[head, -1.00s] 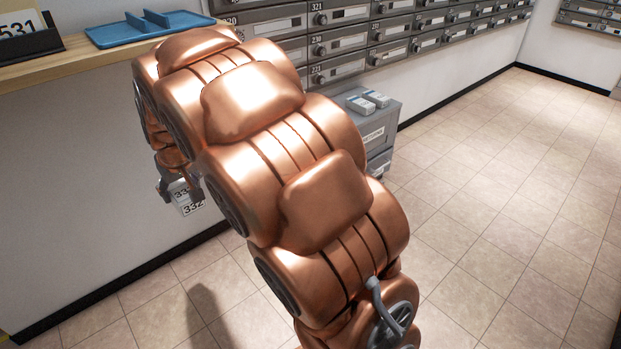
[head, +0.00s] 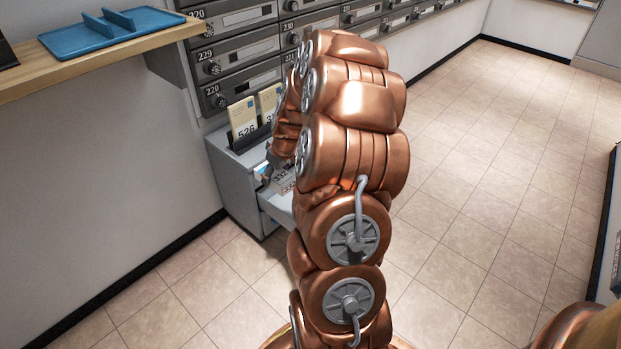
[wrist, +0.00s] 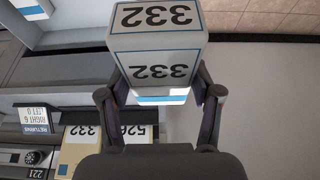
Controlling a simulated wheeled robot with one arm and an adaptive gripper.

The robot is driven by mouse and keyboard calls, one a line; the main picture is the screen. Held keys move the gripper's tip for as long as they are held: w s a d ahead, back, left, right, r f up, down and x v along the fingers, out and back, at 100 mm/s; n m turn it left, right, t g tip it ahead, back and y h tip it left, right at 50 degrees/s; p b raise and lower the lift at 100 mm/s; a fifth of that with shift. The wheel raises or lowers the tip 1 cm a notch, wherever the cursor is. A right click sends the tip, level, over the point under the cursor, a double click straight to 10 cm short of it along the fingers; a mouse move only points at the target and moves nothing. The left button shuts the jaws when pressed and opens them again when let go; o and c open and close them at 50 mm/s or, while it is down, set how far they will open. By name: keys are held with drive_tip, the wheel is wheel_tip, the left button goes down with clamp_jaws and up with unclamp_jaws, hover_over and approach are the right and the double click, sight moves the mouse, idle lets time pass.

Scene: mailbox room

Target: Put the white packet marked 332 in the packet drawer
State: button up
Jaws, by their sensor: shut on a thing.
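The white packet marked 332 (wrist: 158,45) is a box with blue edging and black numbers, seen upside down in the wrist view. My gripper (wrist: 160,82) is shut on it, one finger on each side. In the head view the packet (head: 283,178) shows partly beside my arm, above or in the pulled-out drawer (head: 275,206) of a grey cabinet (head: 228,180). I cannot tell its height over the drawer. My arm hides the drawer's right part, and its inside is mostly hidden.
Cream envelopes marked 526 (head: 243,120) and another beside it stand in a dark rack on the cabinet. Numbered mailboxes (head: 240,50) line the wall. A wooden shelf (head: 90,65) with a blue tray (head: 110,30) is at left. The tiled floor (head: 480,170) at right is clear.

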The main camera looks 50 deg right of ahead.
drive_tip(key=s+d+f, duration=0.4)
drive_tip(key=s+d, duration=0.3)
drive_tip(key=shift+w+d+b+x, duration=0.15)
drive_tip(key=shift+b+x, duration=0.85)
drive_tip(key=shift+x, duration=2.2)
drive_tip(key=shift+w+b+x, duration=0.15)
drive_tip(key=shift+b+x, duration=0.9)
drive_tip(key=shift+x, duration=2.15)
drive_tip(key=shift+w+d+b+x, duration=0.15)
drive_tip(key=shift+b+x, duration=0.85)
drive_tip(key=shift+x, duration=2.15)
drive_tip(key=shift+a+r, duration=0.1)
drive_tip(key=shift+r, duration=0.05)
drive_tip(key=o, duration=1.3)
drive_tip(key=shift+r, duration=0.1)
drive_tip(key=v, duration=1.2)
drive_tip(key=shift+s, duration=0.15)
